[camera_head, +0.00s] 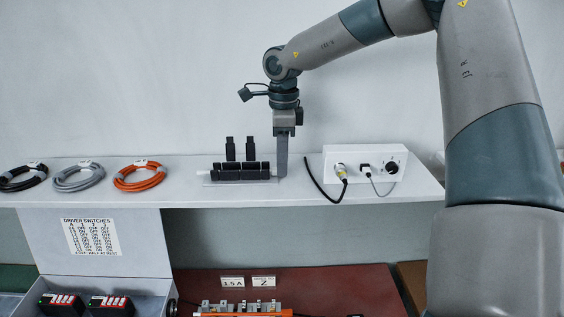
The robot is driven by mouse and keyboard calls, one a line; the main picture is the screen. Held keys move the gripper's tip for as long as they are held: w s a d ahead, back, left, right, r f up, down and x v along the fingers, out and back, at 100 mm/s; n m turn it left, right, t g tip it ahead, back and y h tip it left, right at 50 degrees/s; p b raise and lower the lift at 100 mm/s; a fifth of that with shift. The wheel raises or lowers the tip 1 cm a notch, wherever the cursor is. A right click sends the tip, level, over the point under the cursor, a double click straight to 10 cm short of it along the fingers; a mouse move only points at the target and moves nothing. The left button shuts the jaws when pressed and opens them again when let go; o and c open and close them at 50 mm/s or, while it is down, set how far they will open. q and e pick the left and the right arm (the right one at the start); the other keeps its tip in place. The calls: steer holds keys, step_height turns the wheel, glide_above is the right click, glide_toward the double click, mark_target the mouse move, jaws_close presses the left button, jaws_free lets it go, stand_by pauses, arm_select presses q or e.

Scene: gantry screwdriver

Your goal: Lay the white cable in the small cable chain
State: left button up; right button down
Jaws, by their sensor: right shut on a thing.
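The small cable chain (241,172) is black and lies on a pale plate on the white shelf, left of centre. Two dark upright pieces stand at its back. A short whitish length of the white cable (204,174) shows at the chain's left end; the rest is hidden or too small to make out. My right gripper (282,172) points straight down at the chain's right end. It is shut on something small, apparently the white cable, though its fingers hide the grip. My left gripper is not in view.
Black, grey and orange cable coils (139,177) lie on the shelf (240,200) at left. A white socket box (364,155) with plugs and a loose black cable (318,180) stands right of my gripper. Below are red-and-black drivers (62,304) and a dark red surface (340,287).

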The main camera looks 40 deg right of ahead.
steer(key=c, duration=1.6)
jaws_free()
steer(key=shift+r, duration=0.1)
steer(key=shift+r+b, duration=0.45)
steer(key=shift+r, duration=0.15)
steer(key=shift+s+d+r+b, duration=0.1)
steer(key=shift+r+b, duration=2.15)
steer(key=shift+r, duration=5.8)
steer(key=shift+s+f, duration=0.1)
steer(key=shift+f, duration=0.05)
